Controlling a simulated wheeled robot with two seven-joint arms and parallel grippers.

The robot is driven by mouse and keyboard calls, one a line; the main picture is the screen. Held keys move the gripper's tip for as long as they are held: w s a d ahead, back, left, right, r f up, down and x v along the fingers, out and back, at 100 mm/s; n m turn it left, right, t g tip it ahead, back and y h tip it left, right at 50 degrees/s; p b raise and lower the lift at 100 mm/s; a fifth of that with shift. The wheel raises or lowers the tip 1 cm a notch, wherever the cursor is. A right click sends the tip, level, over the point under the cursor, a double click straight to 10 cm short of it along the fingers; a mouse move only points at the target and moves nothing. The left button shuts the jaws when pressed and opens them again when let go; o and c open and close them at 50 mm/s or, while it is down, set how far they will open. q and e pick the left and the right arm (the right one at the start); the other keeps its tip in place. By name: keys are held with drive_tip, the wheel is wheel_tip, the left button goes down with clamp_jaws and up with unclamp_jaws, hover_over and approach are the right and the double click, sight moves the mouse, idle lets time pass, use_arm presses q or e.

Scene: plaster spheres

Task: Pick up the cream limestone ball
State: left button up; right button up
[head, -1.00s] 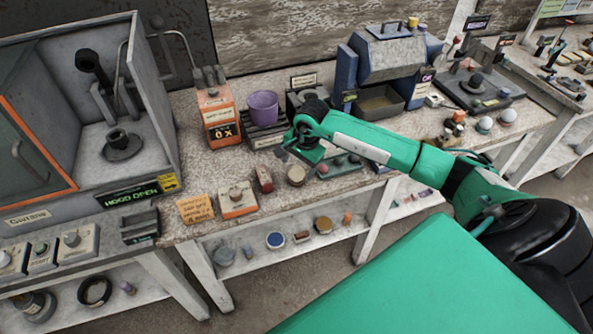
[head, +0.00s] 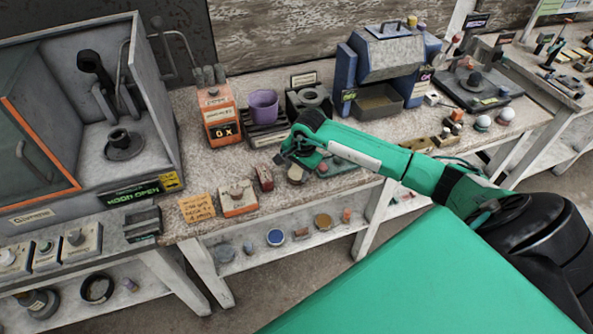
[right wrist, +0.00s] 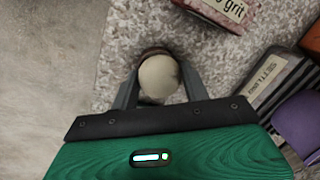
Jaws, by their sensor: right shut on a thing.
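The cream limestone ball (right wrist: 158,77) shows between the two fingers of my right gripper (right wrist: 160,82) in the right wrist view. The fingers are shut on it, one on each side. A dark brown rim shows at its far edge. In the head view my right gripper (head: 287,160) is low over the front part of the bench. A pale round thing (head: 296,175) shows just below it, partly covered by the gripper. I cannot tell whether the ball is clear of the surface. My left gripper is not in view.
A red block (head: 264,178) and an orange-and-white box (head: 238,198) stand left of the gripper. A purple cup (head: 263,106) and an orange device (head: 218,116) stand behind. Two pale balls (head: 483,123) (head: 506,115) sit far right. The bench's front edge is close.

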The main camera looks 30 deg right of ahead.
sight(297, 167)
drive_tip(key=shift+r, duration=0.1)
wheel_tip(297, 167, up, 20)
drive_tip(key=b, duration=0.5)
